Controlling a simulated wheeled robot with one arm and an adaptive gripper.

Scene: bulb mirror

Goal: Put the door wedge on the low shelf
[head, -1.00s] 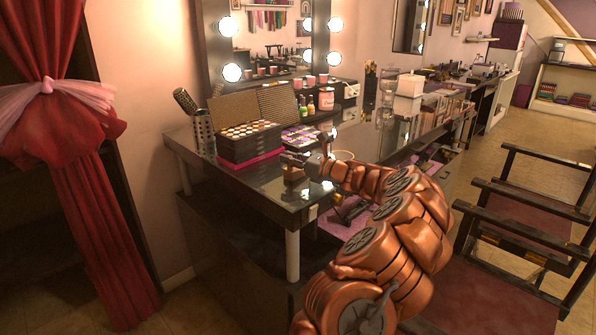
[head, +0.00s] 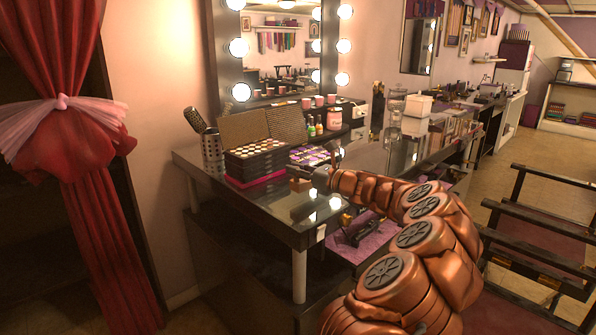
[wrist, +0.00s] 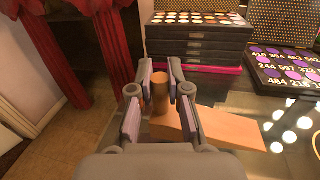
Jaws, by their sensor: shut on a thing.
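The door wedge is a tan wooden block with a round upright post (wrist: 160,92); its sloping body (wrist: 228,128) points right in the wrist view. My gripper (wrist: 160,88) is shut on the post, one finger on each side. In the head view the wedge (head: 300,185) is small at my gripper (head: 306,174), over the glossy dark table top (head: 270,205); it appears slightly above it. Part of the wedge is hidden behind the finger links. Below the table top, a low shelf with a pink-purple surface (head: 372,248) shows partly, behind my arm.
A stacked makeup case (head: 255,162) and a purple palette (head: 312,155) stand behind the wedge. A metal brush holder (head: 212,152) is at the table's left. Dark objects (head: 352,228) lie on the low shelf. Chairs (head: 550,235) stand right; a red curtain (head: 85,200) hangs left.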

